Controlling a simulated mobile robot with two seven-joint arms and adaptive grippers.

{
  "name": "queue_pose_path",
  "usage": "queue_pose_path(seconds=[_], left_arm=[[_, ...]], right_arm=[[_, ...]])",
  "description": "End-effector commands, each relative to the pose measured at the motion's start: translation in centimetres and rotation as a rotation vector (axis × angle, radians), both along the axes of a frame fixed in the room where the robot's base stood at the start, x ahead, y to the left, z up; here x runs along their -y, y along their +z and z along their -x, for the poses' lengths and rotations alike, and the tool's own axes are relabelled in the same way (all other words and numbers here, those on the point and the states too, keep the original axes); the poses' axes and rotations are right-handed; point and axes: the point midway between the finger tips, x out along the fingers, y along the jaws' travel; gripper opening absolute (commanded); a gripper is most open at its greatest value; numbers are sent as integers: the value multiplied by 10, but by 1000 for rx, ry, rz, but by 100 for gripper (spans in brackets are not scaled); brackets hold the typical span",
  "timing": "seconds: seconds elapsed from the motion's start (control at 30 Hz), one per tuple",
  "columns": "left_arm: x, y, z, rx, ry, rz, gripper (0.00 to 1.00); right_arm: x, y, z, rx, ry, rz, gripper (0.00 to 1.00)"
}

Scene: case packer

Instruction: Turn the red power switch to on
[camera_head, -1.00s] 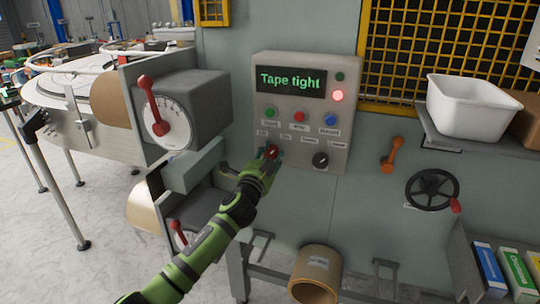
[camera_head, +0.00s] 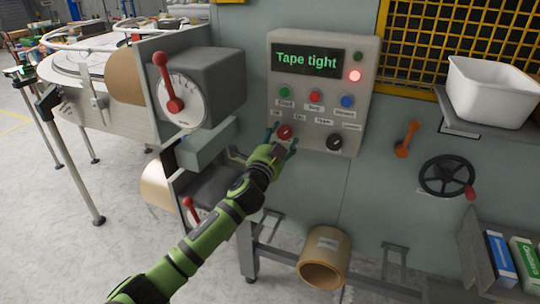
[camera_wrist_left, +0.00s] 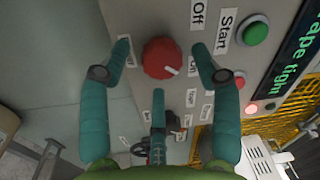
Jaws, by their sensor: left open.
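The red power switch (camera_head: 284,132) is a round red knob with a white pointer line, low on the left of the grey control panel (camera_head: 362,99). In the left wrist view the red knob (camera_wrist_left: 161,58) lies between the spread fingers, its pointer line towards the lower right. An "Off" label (camera_wrist_left: 197,14) is beside it. My left gripper (camera_head: 282,143) is open just in front of and below the knob, with no finger clearly touching it. It also shows in the left wrist view (camera_wrist_left: 160,65). The right gripper is out of view.
Green, red and blue buttons (camera_head: 315,96) sit above the knob, and a black knob (camera_head: 333,142) to its right. The display (camera_head: 308,60) reads "Tape tight" beside a lit red lamp (camera_head: 355,76). Red-levered dials (camera_head: 188,101) stand to the left, an orange handle (camera_head: 407,139) to the right.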

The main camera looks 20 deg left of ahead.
Motion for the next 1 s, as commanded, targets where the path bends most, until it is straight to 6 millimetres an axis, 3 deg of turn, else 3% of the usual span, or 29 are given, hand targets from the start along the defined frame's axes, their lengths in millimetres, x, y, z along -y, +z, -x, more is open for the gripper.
queue_pose_path(seconds=[0.3,0.5,1.0], left_arm=[[-3,-7,62,-2,0,-2,63],[-4,-9,89,-2,3,-3,63],[-4,-9,97,-2,4,-3,63]], right_arm=[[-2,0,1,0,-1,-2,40],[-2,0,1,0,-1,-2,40],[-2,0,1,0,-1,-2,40]])
